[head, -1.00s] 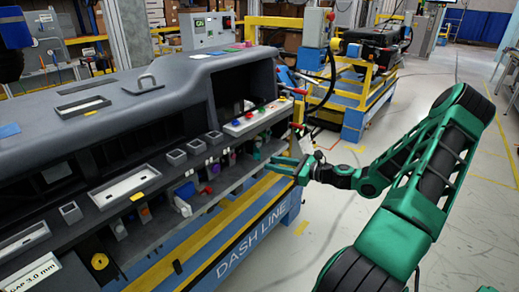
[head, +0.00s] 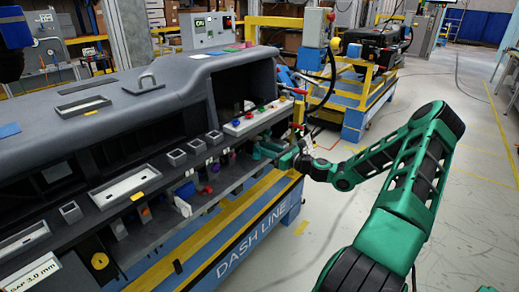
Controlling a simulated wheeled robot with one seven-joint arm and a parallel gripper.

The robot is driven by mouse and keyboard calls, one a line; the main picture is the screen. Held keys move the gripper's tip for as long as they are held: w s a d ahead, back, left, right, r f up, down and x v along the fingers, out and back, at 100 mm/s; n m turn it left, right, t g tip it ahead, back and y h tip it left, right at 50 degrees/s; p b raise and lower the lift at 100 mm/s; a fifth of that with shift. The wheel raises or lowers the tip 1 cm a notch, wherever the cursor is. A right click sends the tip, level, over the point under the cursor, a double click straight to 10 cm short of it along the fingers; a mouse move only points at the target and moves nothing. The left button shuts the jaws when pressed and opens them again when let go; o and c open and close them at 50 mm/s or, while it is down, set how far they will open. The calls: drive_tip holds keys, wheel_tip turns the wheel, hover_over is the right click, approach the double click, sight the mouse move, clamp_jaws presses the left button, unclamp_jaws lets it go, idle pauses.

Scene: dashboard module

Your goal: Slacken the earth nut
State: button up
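My green gripper (head: 270,152) reaches into the open lower right end of the grey dashboard module (head: 150,92), its fingers pointing left. Its two fingers look spread, with no held object visible between them. I cannot pick out the earth nut for sure; small fittings crowd the lower shelf around the fingertips, and the gripper may cover some. Purple and red fittings (head: 213,168) sit on the shelf left of the gripper.
The blue and yellow stand (head: 250,240) marked DASH LINE carries the module. A yellow post (head: 298,112) and a red handle (head: 297,91) are close above my wrist. A yellow-framed cart (head: 365,85) stands behind. The floor at right is clear.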

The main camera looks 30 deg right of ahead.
drive_tip(key=shift+w+a, duration=0.15)
drive_tip(key=shift+w, duration=0.25)
clamp_jaws()
